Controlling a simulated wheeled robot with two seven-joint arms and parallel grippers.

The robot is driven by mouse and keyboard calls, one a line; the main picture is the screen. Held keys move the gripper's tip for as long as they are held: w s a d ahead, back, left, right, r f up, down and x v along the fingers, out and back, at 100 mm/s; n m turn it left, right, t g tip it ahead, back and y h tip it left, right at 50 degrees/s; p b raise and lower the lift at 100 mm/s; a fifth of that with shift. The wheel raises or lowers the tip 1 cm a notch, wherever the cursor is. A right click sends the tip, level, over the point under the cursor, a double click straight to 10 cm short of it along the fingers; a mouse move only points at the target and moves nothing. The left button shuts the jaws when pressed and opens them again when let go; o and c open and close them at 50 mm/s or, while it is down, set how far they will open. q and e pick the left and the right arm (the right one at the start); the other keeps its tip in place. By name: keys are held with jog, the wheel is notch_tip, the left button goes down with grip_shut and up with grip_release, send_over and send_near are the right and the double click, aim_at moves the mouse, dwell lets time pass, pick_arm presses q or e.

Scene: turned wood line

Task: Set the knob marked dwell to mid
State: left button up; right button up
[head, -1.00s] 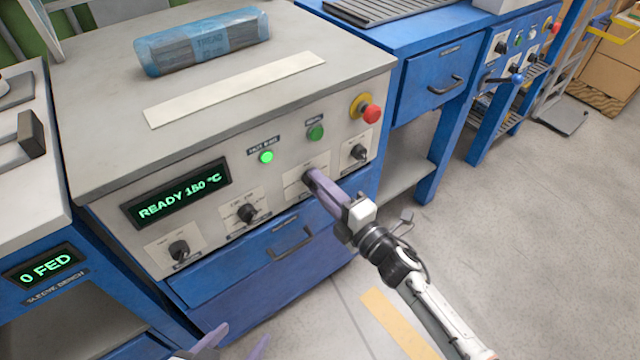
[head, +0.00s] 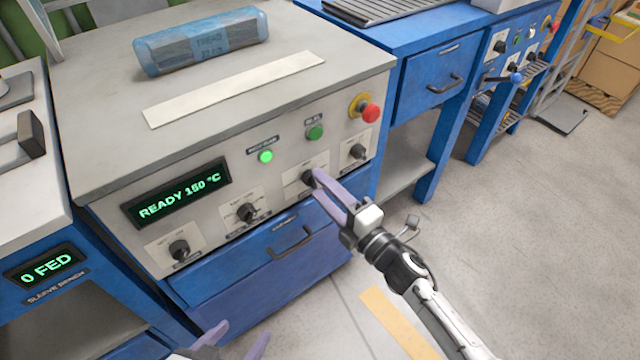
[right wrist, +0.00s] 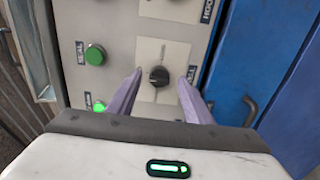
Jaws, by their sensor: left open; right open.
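The grey machine's front panel carries a row of black knobs: a far-left knob (head: 180,250), a second knob (head: 247,212), a third knob (head: 308,177) and a right-end knob (head: 358,151). Their labels are too small to read, so I cannot tell which is marked dwell. My right gripper (head: 322,186) is open and empty just in front of the third knob. In the right wrist view one black knob (right wrist: 158,76) shows between the spread fingers, apart from both; its pale pointer line is visible. My left gripper (head: 238,342) is open at the bottom edge, away from the panel.
A display (head: 178,194) reads READY 150 °C. Above the knobs are a lit green button (head: 265,157), a darker green button (head: 315,132) and a red stop button (head: 370,112). A drawer handle (head: 290,243) juts out below.

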pick_arm(q)
jog(key=shift+r+p, duration=0.35)
pick_arm(e)
jog(key=v, duration=0.8)
jog(key=shift+s+d, duration=0.2)
jog(key=shift+s, duration=0.05)
pick_arm(q)
jog(key=r+p, duration=0.1)
jog(key=p, duration=0.1)
jog(key=r+p, duration=0.4)
jog(key=p, duration=0.1)
jog(key=shift+a, duration=0.25)
pick_arm(e)
jog(key=s+d+f+m+g+h, duration=0.3)
jog(key=s+d+m+h, duration=0.1)
jog(key=s+m, duration=0.6)
jog(key=s+d+f+m+g+h, duration=0.3)
jog(key=s+m, duration=0.6)
jog(key=m, duration=0.4)
jog(key=shift+s+d+f+h, duration=0.25)
jog(key=shift+s+d+h, duration=0.2)
jog(key=shift+d, duration=0.55)
pick_arm(q)
jog(key=shift+s, duration=0.2)
pick_arm(e)
jog(key=shift+w, duration=0.1)
